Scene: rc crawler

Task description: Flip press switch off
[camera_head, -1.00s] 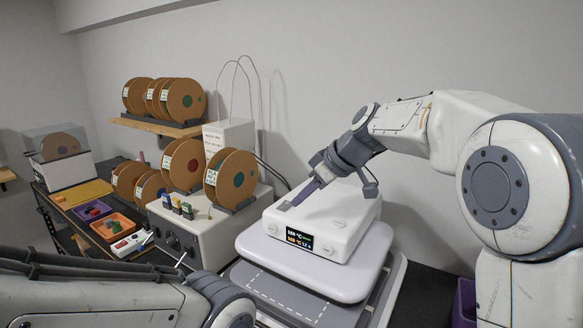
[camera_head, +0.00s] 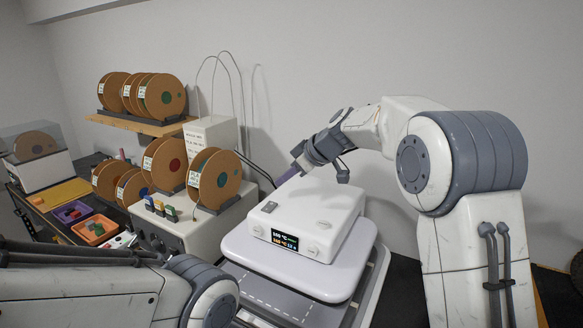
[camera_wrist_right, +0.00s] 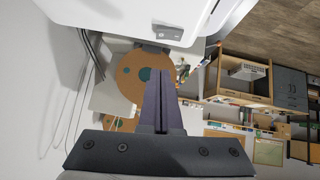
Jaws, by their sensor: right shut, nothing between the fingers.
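The white press (camera_head: 300,218) stands on a light grey platform, its front display (camera_head: 284,238) lit with white and orange digits. A small grey rocker switch (camera_head: 269,207) sits on its top near the left edge; which way it is tipped is too small to tell. In the right wrist view the press (camera_wrist_right: 140,12) is at the top, with the switch (camera_wrist_right: 167,33) near its edge. My right gripper (camera_head: 284,180) is shut and empty, raised above and behind the switch, apart from it. Its shut fingers show in the wrist view (camera_wrist_right: 158,82). My left gripper is out of view; only its arm shows.
A grey control box (camera_head: 185,232) with filament spools stands left of the press. More spools sit on a wall shelf (camera_head: 145,124). Coloured trays (camera_head: 95,232) lie farther left. The platform's front rim (camera_head: 300,282) is clear.

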